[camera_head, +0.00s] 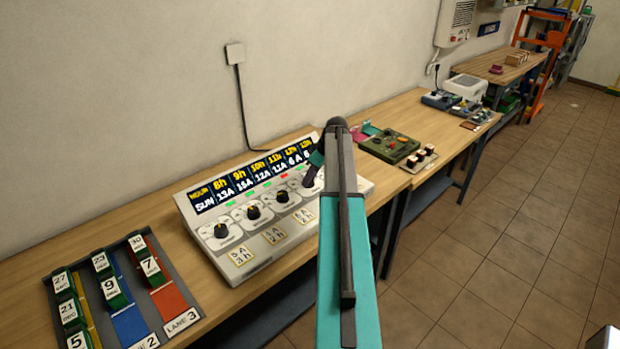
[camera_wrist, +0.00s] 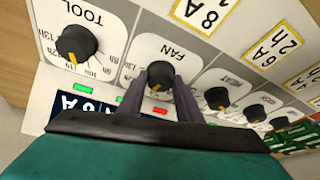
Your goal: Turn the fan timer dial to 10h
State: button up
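The fan dial (camera_wrist: 160,75) is a black knob with an orange pointer mark, under the word FAN in the wrist view. Hour marks ring it. The two dark fingers of my gripper (camera_wrist: 160,88) stand on either side of the knob, very close to it. I cannot tell if they press on it. The knob's pointer is at its lower side in the wrist view, and the mark it points to is partly hidden by the fingers. In the head view my gripper (camera_head: 316,168) is over the right part of the grey control panel (camera_head: 262,262), and my arm hides part of it.
The tool dial (camera_wrist: 77,43) is beside the fan dial; another dial (camera_wrist: 217,98) is on its other side. A display (camera_head: 245,180) runs along the panel's top. A tray with numbered blocks (camera_head: 48,290) is at left. A green device (camera_head: 388,147) sits right on the bench.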

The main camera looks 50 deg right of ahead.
jog(key=shift+f+n+b, duration=0.1)
jog(key=shift+n+b, duration=0.3)
jog(key=shift+b, duration=0.05)
jog(key=shift+w+d+n+g+y+b, duration=0.15)
jog(key=shift+n+y+b, duration=0.15)
jog(key=shift+n+b, duration=0.3)
jog(key=shift+n+g+y+b, duration=0.15)
jog(key=shift+n+y+b, duration=0.15)
jog(key=shift+n+b, duration=0.3)
jog(key=shift+n+g+y+b, duration=0.4)
jog(key=shift+n+b, duration=0.4)
jog(key=shift+n, duration=0.6)
jog(key=o, duration=1.1)
jog(key=shift+c, duration=0.2)
jog(key=shift+r, duration=0.2)
